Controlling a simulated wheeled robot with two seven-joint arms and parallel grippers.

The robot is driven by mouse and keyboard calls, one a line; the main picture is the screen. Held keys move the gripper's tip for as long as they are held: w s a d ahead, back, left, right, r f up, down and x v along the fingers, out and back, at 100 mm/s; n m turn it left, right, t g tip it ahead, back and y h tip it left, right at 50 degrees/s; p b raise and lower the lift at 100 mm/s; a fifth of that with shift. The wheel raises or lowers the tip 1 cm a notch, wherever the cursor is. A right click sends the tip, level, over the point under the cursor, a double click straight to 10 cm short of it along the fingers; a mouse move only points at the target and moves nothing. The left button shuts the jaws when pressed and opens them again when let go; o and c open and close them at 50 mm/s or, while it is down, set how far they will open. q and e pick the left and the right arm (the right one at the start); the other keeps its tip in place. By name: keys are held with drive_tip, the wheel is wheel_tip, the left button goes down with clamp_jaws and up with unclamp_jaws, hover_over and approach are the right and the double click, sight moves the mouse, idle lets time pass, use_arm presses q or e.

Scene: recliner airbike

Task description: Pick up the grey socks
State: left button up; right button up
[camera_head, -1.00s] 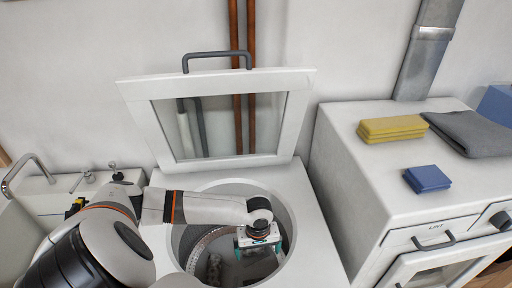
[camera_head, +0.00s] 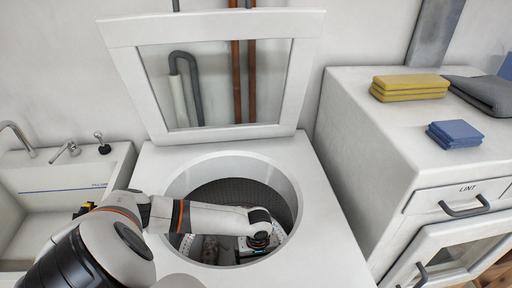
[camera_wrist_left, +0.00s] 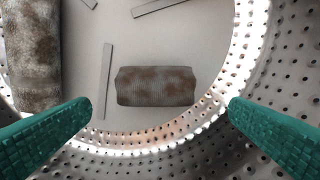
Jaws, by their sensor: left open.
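In the left wrist view, a rolled grey sock bundle with brown stains (camera_wrist_left: 156,86) lies on the floor of the drum, ahead of and between my fingertips. A second, larger stained grey bundle (camera_wrist_left: 32,55) lies at the upper left, cut off by the frame edge. In the head view a grey-brown bundle (camera_head: 210,248) shows inside the washer drum, left of my gripper. My left gripper (camera_wrist_left: 160,118) is open and empty, its green fingers spread wide. In the head view my left arm reaches into the drum opening, and the fingertips are hidden there. My right gripper is not in view.
The top-loading washer (camera_head: 326,240) has its lid (camera_head: 215,134) raised behind the opening. The perforated drum wall (camera_wrist_left: 270,60) surrounds my fingers closely. A dryer (camera_head: 375,140) at right carries yellow cloths (camera_head: 408,88), blue cloths (camera_head: 454,134) and a dark grey cloth (camera_head: 482,92). A sink (camera_head: 50,200) stands at left.

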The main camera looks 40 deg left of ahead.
use_arm(q)
drive_tip(key=f, duration=0.7)
drive_tip(key=shift+s+a+b, duration=0.15)
drive_tip(key=shift+a+b, duration=0.05)
drive_tip(key=shift+b, duration=0.1)
drive_tip(key=shift+r, duration=0.1)
drive_tip(key=c, duration=0.9)
